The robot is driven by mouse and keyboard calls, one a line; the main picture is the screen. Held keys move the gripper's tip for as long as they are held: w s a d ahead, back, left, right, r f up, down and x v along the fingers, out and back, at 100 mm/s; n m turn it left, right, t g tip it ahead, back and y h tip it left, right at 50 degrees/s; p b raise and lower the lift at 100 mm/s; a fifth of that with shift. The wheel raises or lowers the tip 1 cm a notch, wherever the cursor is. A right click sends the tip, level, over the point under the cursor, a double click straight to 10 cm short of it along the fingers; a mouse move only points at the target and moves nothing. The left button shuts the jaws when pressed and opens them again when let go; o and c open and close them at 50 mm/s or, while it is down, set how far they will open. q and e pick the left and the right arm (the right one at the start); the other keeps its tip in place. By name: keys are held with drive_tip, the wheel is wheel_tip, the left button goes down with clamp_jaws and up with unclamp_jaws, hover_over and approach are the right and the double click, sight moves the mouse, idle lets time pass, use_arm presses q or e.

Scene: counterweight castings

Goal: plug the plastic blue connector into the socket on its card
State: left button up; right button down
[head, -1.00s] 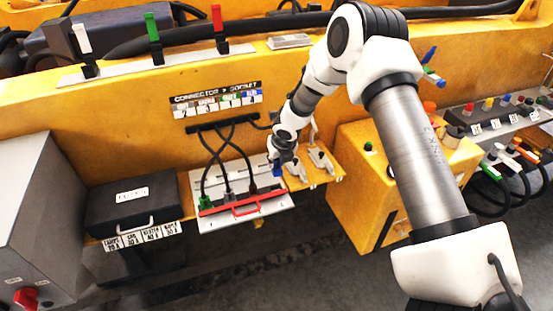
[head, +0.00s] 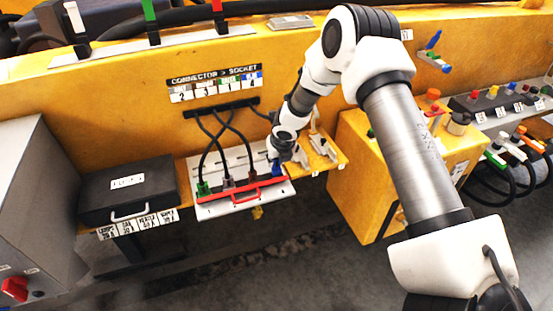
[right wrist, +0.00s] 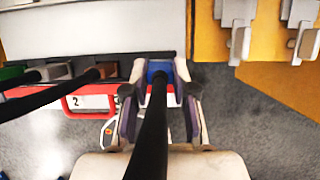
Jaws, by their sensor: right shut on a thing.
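The blue connector (head: 277,170) is at the right end of the white socket board (head: 212,159). It also shows in the right wrist view (right wrist: 158,68), with its black cable running toward the camera. My right gripper (right wrist: 159,92) is shut on it, with a finger on each side. The connector is in line with the row of sockets, close to the red bar (head: 243,192). The cable and fingers hide whether it is seated. The card (head: 215,84) on the yellow wall has coloured marks, blue last on the right, its figure apparently 4. My left gripper is not in view.
Green (head: 203,188), grey (head: 228,183) and brown (head: 251,177) connectors stand along the board to the left. Metal clamps (head: 322,145) stand on the yellow ledge at the right. A black case (head: 128,190) is at the left and a yellow box (head: 365,185) at the right.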

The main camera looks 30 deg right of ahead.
drive_tip(key=shift+p, duration=0.55)
idle(1.0)
drive_tip(key=shift+f+b, duration=1.2)
drive_tip(key=shift+f, duration=0.25)
drive_tip(key=c, duration=0.8)
unclamp_jaws()
drive_tip(key=shift+c, duration=0.2)
drive_tip(key=v, duration=1.2)
